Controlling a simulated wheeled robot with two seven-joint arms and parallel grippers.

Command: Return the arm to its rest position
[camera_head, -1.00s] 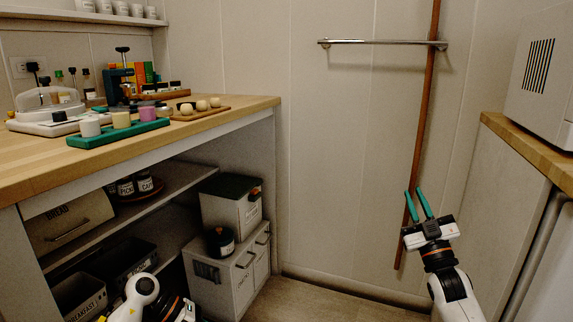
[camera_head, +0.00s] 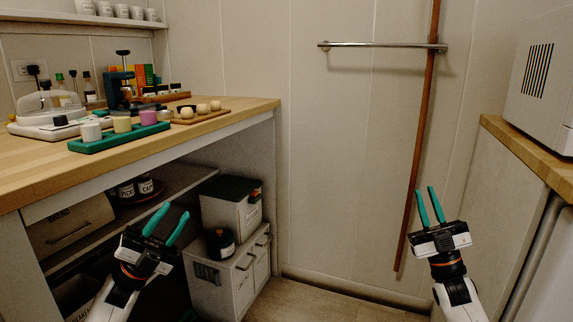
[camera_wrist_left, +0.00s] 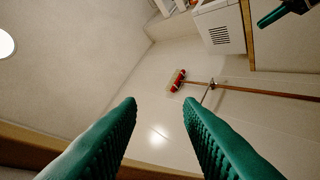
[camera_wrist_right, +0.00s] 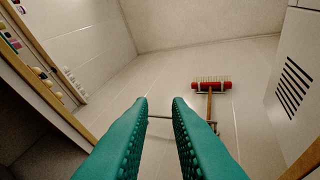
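My left gripper (camera_head: 165,222) is raised in front of the shelving under the left counter, with its green fingers pointing up, apart and empty. In the left wrist view its fingers (camera_wrist_left: 160,125) show a gap with nothing between them. My right gripper (camera_head: 429,205) is upright at the right, in front of the back wall, with its green fingers apart and empty. The right wrist view shows its fingers (camera_wrist_right: 160,125) with a narrower gap and nothing held. Neither gripper appears to touch anything in the head view.
A wooden counter (camera_head: 240,112) with a green tray (camera_head: 118,139) is at the left. White bins (camera_head: 231,284) stand below it. A broom (camera_head: 420,140) leans by a wall rail (camera_head: 380,44). A white appliance (camera_head: 548,80) sits on the right counter. The middle floor is clear.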

